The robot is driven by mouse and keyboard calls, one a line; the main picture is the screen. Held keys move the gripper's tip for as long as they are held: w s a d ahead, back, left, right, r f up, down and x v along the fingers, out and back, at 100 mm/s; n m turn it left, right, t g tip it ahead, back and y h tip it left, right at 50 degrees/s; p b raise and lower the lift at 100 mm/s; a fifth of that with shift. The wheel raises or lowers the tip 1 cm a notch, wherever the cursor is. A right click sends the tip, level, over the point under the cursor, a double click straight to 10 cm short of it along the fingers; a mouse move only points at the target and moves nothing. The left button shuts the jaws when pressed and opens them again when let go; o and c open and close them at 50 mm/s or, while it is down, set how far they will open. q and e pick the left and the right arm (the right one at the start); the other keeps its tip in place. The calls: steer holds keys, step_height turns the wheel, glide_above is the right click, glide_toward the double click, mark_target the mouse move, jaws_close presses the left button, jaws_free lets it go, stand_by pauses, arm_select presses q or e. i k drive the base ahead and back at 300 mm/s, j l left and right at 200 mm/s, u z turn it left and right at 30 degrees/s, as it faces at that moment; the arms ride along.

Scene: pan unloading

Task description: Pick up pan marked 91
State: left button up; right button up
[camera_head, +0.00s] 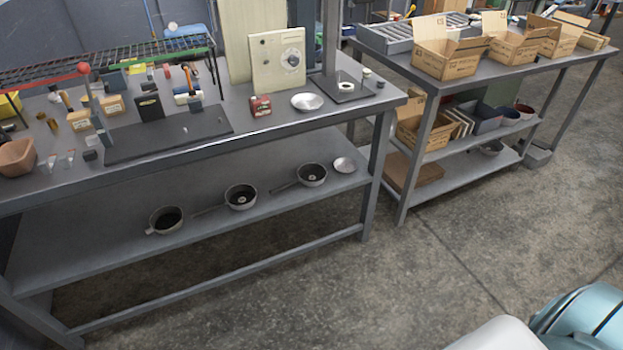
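Three dark-bottomed pans with pale rims stand in a row on the lower shelf (100,232) of the left workbench. They are a left pan (167,219), a middle pan (241,197) and a right pan (312,174). The middle and right pans each show a small light spot inside and a handle pointing left. The left pan's handle is hard to make out. No number 91 is legible on any of them, so I cannot tell which is marked 91. Neither of my grippers is in view.
A small pale dish (344,164) lies right of the pans. The workbench top (270,122) above holds a plate (307,101), tools and boxes. A second bench (490,72) with cardboard boxes (447,55) stands at right. The concrete floor (400,275) in front is clear.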

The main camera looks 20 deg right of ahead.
mark_target(310, 174)
steer(key=z, duration=0.4)
steer(key=i+l+z, duration=0.25)
steer(key=z, duration=0.15)
steer(key=i+l+z, duration=0.35)
steer(key=i+z, duration=0.2)
steer(key=z, duration=0.2)
